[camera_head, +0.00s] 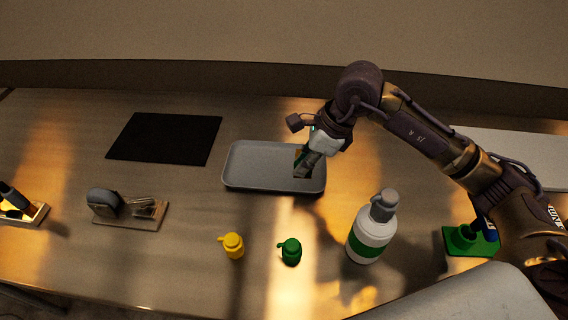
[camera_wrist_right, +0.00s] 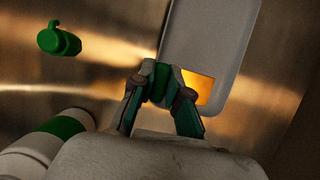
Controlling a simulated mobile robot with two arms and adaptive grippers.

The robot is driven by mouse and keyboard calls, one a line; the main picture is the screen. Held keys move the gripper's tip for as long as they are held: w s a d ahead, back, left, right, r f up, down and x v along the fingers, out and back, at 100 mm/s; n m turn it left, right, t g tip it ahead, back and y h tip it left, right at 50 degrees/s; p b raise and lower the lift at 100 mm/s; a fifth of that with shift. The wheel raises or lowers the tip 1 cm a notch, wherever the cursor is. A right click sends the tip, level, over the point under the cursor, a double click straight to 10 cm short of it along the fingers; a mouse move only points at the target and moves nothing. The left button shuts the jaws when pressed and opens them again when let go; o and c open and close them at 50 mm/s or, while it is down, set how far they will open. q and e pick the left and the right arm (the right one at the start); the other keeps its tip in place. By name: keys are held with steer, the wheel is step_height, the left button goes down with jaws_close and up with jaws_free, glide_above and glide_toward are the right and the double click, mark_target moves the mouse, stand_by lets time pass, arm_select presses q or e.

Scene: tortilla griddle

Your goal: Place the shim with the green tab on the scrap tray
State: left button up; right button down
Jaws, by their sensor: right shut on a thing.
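My right gripper (camera_head: 306,160) is over the right part of the grey scrap tray (camera_head: 250,184). In the right wrist view the gripper (camera_wrist_right: 158,88) is shut on the green tab (camera_wrist_right: 158,80) of the shim. The shim's thin plate (camera_wrist_right: 198,87) looks bright orange there, and lies across the tray's near corner in that view. The tray (camera_wrist_right: 213,40) is beyond the fingertips. In the head view the gripper mostly hides the shim. I cannot tell whether the shim touches the tray. My left gripper is not in view.
A black mat (camera_head: 165,137) lies behind left. A grey item (camera_head: 103,202) sits on a small stand. Table between is clear.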

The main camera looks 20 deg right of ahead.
steer(key=w+f, duration=0.1)
steer(key=w, duration=0.1)
steer(key=w+a+f, duration=0.1)
steer(key=w, duration=0.1)
steer(key=w+a+f+p, duration=0.1)
steer(key=w, duration=0.1)
steer(key=shift+f, duration=0.35)
step_height(320, 180, down, 4)
steer(key=shift+s+r+p, duration=0.1)
steer(key=shift+s+p, duration=0.05)
steer(key=shift+p, duration=0.65)
steer(key=shift+f+b, duration=0.3)
steer(key=c, duration=1.2)
jaws_free()
steer(key=shift+r, duration=0.1)
steer(key=shift+o, duration=0.2)
steer(key=shift+r, duration=0.1)
